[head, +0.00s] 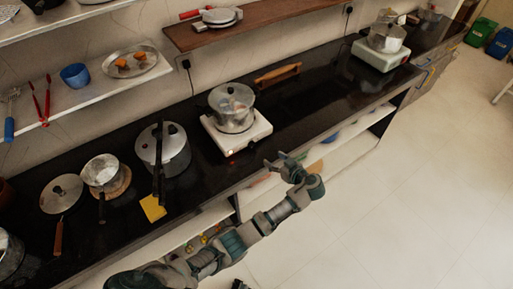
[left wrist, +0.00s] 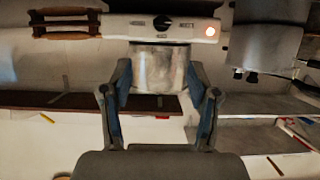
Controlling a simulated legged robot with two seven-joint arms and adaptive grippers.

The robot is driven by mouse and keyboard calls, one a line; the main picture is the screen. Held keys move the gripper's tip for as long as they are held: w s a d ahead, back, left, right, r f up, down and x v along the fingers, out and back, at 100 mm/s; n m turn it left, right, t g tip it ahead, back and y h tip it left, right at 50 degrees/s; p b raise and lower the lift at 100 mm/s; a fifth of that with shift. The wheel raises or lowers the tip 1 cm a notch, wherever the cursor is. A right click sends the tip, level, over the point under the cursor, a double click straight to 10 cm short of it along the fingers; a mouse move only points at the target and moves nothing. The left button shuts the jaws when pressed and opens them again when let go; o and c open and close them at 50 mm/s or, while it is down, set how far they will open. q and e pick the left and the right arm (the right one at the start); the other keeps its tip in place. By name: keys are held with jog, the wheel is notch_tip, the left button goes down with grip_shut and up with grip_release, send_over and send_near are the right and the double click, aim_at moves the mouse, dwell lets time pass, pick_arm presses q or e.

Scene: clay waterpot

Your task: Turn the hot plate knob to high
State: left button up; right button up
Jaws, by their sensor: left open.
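The white hot plate (head: 255,133) stands on the black counter with a lidded metal pot (head: 232,108) on it. A small red light glows on its front. In the left wrist view, which looks upside down, the hot plate's front (left wrist: 125,27) runs along the top. My left gripper (head: 279,160) is open and empty, in front of the counter edge, apart from the hot plate. In the wrist view its fingers (left wrist: 158,80) are spread below the knob. My right gripper is not in view.
A second white appliance (head: 372,56) with a pot stands at the far right. A wooden rack (head: 278,75) lies behind the hot plate. Open floor lies right of the counter.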

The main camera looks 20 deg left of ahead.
aim_at(253, 145)
pick_arm(q)
jog(key=b+x, duration=0.1)
jog(key=x, duration=1.2)
jog(key=shift+a+f, duration=0.2)
jog(key=shift+a, duration=0.05)
jog(key=shift+w+a+f, duration=0.15)
jog(key=shift+w+a, duration=0.1)
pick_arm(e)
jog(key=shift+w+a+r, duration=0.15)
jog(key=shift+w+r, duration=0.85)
pick_arm(q)
jog(key=shift+a, duration=0.1)
jog(key=c, duration=1.1)
grip_shut()
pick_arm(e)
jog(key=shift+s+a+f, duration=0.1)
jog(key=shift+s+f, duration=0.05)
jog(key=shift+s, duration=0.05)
